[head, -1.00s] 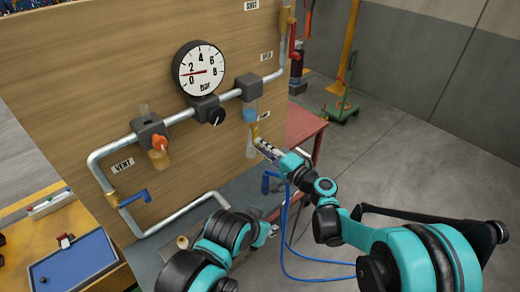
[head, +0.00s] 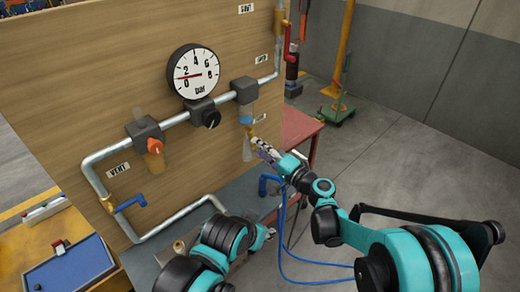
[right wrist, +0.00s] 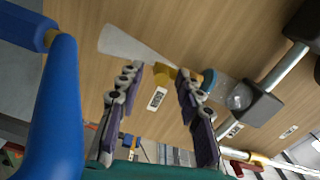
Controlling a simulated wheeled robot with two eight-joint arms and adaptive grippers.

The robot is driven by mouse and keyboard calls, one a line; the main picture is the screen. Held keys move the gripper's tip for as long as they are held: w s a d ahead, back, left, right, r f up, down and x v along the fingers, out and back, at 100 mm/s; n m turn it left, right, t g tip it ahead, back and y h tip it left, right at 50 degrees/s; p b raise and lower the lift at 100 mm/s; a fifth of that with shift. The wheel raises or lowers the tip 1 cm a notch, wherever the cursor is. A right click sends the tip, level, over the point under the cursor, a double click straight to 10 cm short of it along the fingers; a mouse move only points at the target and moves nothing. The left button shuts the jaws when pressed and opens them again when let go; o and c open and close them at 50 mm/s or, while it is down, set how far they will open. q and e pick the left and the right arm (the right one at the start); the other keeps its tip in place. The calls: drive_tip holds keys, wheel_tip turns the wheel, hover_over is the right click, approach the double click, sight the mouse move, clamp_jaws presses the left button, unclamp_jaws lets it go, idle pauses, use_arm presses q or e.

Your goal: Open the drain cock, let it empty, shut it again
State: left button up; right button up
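The drain cock (head: 249,131) is a small brass piece under the clear filter bowl (head: 246,111) on the pipe panel. In the right wrist view the brass cock (right wrist: 170,75) lies just beyond and between the fingertips. The bowl (right wrist: 235,93) looks mostly clear there, with blue at its cock end. A pale, translucent cone (head: 247,150) spreads below the cock; it also shows in the right wrist view (right wrist: 125,42). My right gripper (head: 263,147) is open at the cock, its fingers (right wrist: 160,85) apart; contact is unclear. My left gripper (head: 265,235) is low, its fingers unclear.
A gauge (head: 193,72) reads near the low end, above a black knob (head: 211,118). A red bench (head: 302,132) is behind my right gripper.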

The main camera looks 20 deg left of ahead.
drive_tip(key=v, duration=1.2)
drive_tip(key=shift+d, duration=0.1)
drive_tip(key=s+d+f+h, duration=0.2)
drive_tip(key=s+d+h, duration=0.3)
drive_tip(key=d, duration=0.6)
drive_tip(key=s+d+f+n+h, duration=0.1)
drive_tip(key=s+d+h, duration=0.5)
drive_tip(key=d, duration=0.6)
drive_tip(key=s+d+f+n+h, duration=0.1)
drive_tip(key=s+d+h, duration=0.4)
drive_tip(key=d, duration=0.6)
drive_tip(key=shift+s+d+f+h, duration=0.35)
drive_tip(key=shift+s+f, duration=0.5)
drive_tip(key=shift+s, duration=0.3)
use_arm(q)
drive_tip(key=shift+c, duration=0.4)
